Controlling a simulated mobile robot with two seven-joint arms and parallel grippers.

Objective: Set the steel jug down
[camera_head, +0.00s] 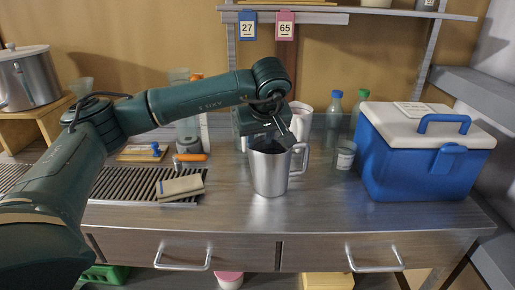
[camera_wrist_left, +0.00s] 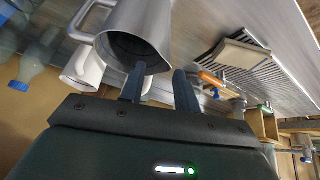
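The steel jug (camera_head: 270,175) stands upright on the metal counter, its handle to the right, and looks in contact with the counter. In the left wrist view the jug (camera_wrist_left: 152,28) is at the top, its mouth facing the gripper. My left gripper (camera_head: 282,136) is over the jug's rim. In the left wrist view its two fingers (camera_wrist_left: 159,88) are spread with a clear gap. One finger overlaps the jug's mouth and the other is beside the rim. Whether either finger touches the wall cannot be told. My right gripper is not in view.
A white mug (camera_head: 301,120) stands behind the jug. A glass (camera_head: 345,156) and a blue cooler (camera_head: 420,160) are to the right, with bottles behind. The counter in front of the jug is clear.

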